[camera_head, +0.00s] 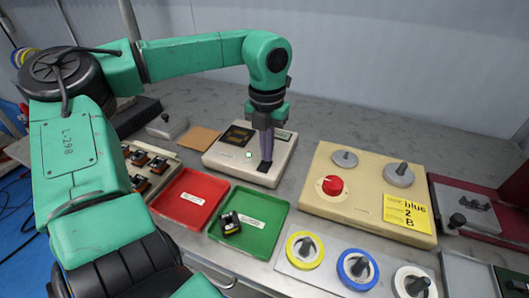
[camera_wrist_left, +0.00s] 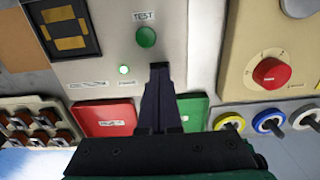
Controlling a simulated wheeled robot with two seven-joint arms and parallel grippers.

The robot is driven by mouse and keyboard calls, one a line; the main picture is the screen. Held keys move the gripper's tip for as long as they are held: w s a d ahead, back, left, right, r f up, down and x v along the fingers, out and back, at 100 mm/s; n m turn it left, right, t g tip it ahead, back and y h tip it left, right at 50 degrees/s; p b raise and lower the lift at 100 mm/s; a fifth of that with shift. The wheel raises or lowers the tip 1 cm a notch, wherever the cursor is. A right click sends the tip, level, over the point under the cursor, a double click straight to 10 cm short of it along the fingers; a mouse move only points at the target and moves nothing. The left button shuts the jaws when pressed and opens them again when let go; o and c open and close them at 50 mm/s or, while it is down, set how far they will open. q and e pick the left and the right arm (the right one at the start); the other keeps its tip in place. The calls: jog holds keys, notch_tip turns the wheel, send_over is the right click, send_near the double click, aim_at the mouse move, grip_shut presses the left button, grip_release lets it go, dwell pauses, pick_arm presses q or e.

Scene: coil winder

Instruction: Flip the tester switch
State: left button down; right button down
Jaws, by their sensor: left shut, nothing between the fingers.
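The tester (camera_head: 222,160) is a beige box on the grey bench. It has a dark square recess with yellowish parts (camera_head: 238,135) at its left. In the left wrist view its panel (camera_wrist_left: 105,50) carries a round green button (camera_wrist_left: 146,37) under a TEST label and a small lit green lamp (camera_wrist_left: 124,70). My left gripper (camera_head: 265,165) points down at the right front of the tester, fingers shut and empty. Its fingertips (camera_wrist_left: 159,68) are over the panel, right of the lamp. They hide what is under them, so I cannot make out a switch lever or contact.
A red tray (camera_head: 172,212) and a green tray (camera_head: 262,240) holding a dark coil part (camera_head: 230,223) lie in front. A beige winder box (camera_head: 320,165) with a red knob (camera_head: 333,185) stands right. Wire spools (camera_head: 305,262) line the front right. A coil rack (camera_head: 165,176) is left.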

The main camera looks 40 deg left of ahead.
pick_arm(q)
jog(key=shift+f, duration=0.3)
notch_tip(320, 180, up, 7)
jog(key=p, duration=0.5)
jog(key=shift+r, duration=0.1)
dwell(0.5)
